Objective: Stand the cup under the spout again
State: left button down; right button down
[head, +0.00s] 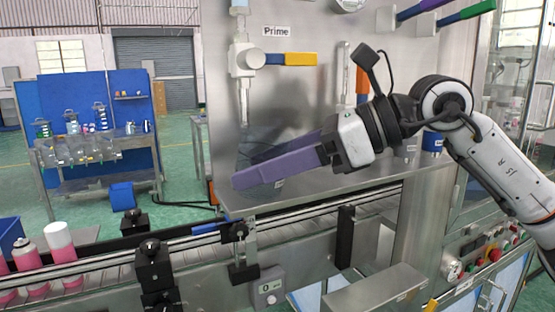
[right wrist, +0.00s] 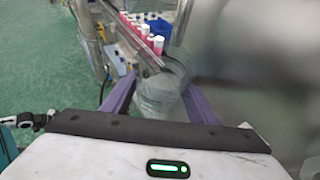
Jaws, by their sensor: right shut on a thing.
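My right gripper (head: 246,169), with purple fingers, reaches in from the right over the steel ledge under the Prime valve (head: 246,60). Its fingers are shut on a clear cup (right wrist: 158,98), which shows between them in the right wrist view. In the head view the cup is hard to make out against the steel and is partly hidden by the fingers. The spout (head: 243,108) is the thin pipe hanging from the valve, just above and behind the fingertips. I cannot tell whether the cup touches the ledge. My left gripper is not in view.
A steel ledge (head: 345,180) runs below the panel. The valve's yellow and blue handle (head: 298,59) sticks out to the right, above my gripper.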

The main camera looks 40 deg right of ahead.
jog(key=shift+w+r, duration=0.15)
jog(key=shift+w, duration=0.15)
jog(key=c, duration=0.6)
grip_release()
jog(key=shift+a, duration=0.1)
jog(key=shift+c, duration=0.2)
jog(key=b+v, duration=0.1)
jog(key=b, duration=0.2)
jog(key=shift+s+d+r+b, duration=0.1)
jog(key=shift+s+d+b, duration=0.15)
jog(key=shift+b, duration=0.05)
jog(key=b+v, duration=0.2)
jog(key=v, duration=0.7)
jog(key=shift+s+a+f, duration=0.2)
